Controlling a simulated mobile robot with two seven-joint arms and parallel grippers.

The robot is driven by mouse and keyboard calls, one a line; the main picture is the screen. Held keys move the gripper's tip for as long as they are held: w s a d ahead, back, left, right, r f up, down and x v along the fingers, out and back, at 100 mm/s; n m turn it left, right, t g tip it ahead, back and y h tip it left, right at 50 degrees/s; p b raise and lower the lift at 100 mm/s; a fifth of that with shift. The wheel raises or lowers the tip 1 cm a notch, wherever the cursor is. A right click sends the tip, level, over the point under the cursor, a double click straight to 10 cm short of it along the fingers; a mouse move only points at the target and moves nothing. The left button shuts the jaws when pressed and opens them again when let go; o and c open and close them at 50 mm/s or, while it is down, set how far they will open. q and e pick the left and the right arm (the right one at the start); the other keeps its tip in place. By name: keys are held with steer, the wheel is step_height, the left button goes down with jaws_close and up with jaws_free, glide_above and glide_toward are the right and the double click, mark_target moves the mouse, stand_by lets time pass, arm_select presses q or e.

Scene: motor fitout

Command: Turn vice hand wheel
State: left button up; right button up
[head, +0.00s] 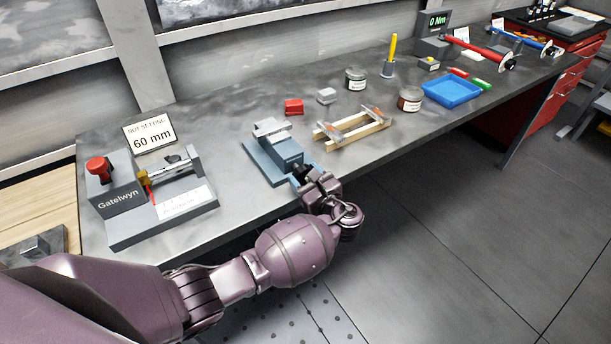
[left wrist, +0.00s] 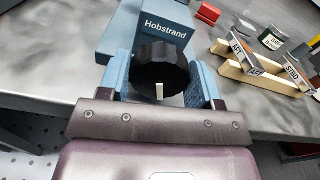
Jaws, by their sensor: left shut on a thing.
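The blue-grey vice (head: 277,153) stands at the front edge of the workbench, left of the wooden rack. In the left wrist view its body (left wrist: 158,22) carries the name Hobstrand. Its black hand wheel (left wrist: 161,68) faces my left wrist camera, with a pale mark on its lower face. My left gripper (left wrist: 161,85) has one blue finger on each side of the wheel and is shut on it. In the head view the left gripper (head: 306,178) reaches the front of the vice, and the wheel is mostly hidden by it. My right gripper is not in view.
A Gatelwyn fixture (head: 118,204) with a red knob and a 60 mm sign (head: 150,134) stands at the left. A wooden rack (head: 352,132) stands close to the right of the vice. Beyond are jars, a blue tray (head: 451,90) and torque wrenches. Floor in front is clear.

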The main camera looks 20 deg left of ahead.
arm_select(q)
steer(key=shift+n, duration=0.9)
steer(key=o, duration=0.9)
steer(key=v, duration=1.1)
steer(key=shift+b, duration=0.35)
